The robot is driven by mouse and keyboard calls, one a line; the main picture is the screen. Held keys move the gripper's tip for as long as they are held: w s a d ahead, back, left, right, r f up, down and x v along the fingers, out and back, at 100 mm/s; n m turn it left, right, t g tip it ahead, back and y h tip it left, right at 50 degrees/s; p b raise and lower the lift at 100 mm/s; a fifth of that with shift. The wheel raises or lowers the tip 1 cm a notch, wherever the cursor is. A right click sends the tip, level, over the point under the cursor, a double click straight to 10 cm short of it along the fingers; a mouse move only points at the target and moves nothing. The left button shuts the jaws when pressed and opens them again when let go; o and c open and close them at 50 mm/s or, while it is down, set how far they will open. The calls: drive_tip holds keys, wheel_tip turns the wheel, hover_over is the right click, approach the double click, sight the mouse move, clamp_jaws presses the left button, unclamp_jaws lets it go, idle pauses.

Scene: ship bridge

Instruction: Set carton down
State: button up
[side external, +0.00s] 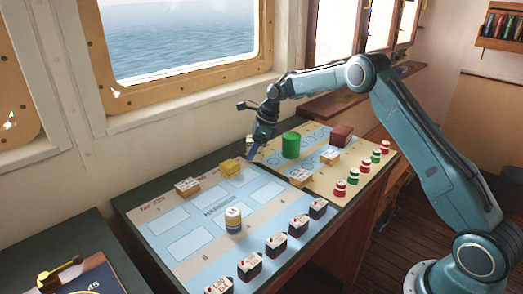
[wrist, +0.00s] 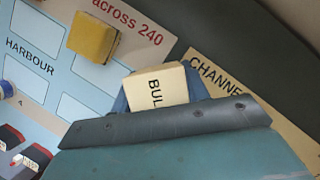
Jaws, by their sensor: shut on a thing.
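My gripper (side external: 256,148) is low over the far edge of the boards, near the seam between the blue harbour board (side external: 163,207) and the tan channel board (side external: 327,193). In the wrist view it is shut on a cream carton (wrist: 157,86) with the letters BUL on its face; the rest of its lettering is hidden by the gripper. The carton is between the two blue fingers. In the side view the carton is mostly hidden by the gripper, and I cannot tell whether it touches the surface.
A yellow block (side external: 230,167) stands just left of my gripper, also in the wrist view (wrist: 92,38). A green cylinder (side external: 291,145) stands to the right.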

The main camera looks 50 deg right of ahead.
drive_tip(key=shift+f, duration=0.25)
drive_tip(key=shift+f, duration=0.35)
drive_tip(key=o, duration=1)
drive_tip(key=shift+r, duration=0.1)
drive_tip(key=shift+d+r, duration=0.1)
drive_tip(key=shift+r, duration=0.35)
drive_tip(key=v, duration=1.1)
drive_tip(key=shift+s+r, duration=0.15)
drive_tip(key=shift+r, duration=0.1)
